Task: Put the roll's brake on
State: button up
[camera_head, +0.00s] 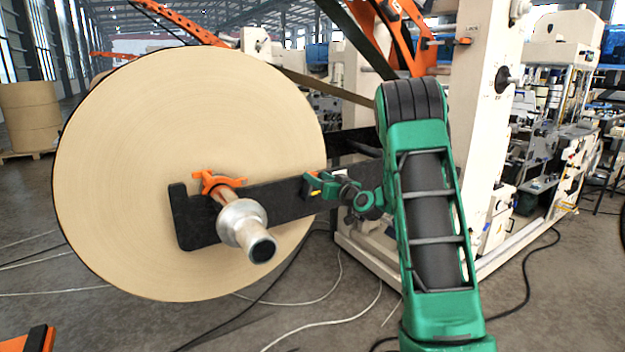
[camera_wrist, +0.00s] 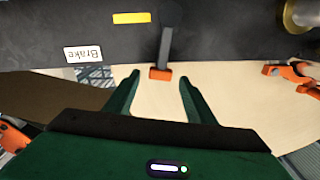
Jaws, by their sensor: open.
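The big kraft roll (camera_head: 150,120) hangs on a shaft with a metal chuck (camera_head: 240,222), carried by a black arm (camera_head: 275,199). In the wrist view the black arm (camera_wrist: 40,25) bears an upside-down white "Brake" label (camera_wrist: 83,54), a yellow mark (camera_wrist: 131,17) and a dark lever (camera_wrist: 168,38) with an orange tip (camera_wrist: 160,73). My gripper (camera_wrist: 159,80) is open, its green fingers on either side of the orange tip with gaps showing. In the head view my gripper (camera_head: 318,184) is at the black arm's face; its fingertips are small and partly hidden there.
An orange clamp (camera_head: 216,183) sits on the shaft beside the roll. The cream machine frame (camera_head: 480,130) stands to the right. Cables (camera_head: 330,322) lie on the floor. More rolls (camera_head: 30,115) stand on a pallet at far left.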

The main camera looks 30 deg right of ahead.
jog(key=shift+w, duration=1.3)
jog(key=shift+c, duration=0.3)
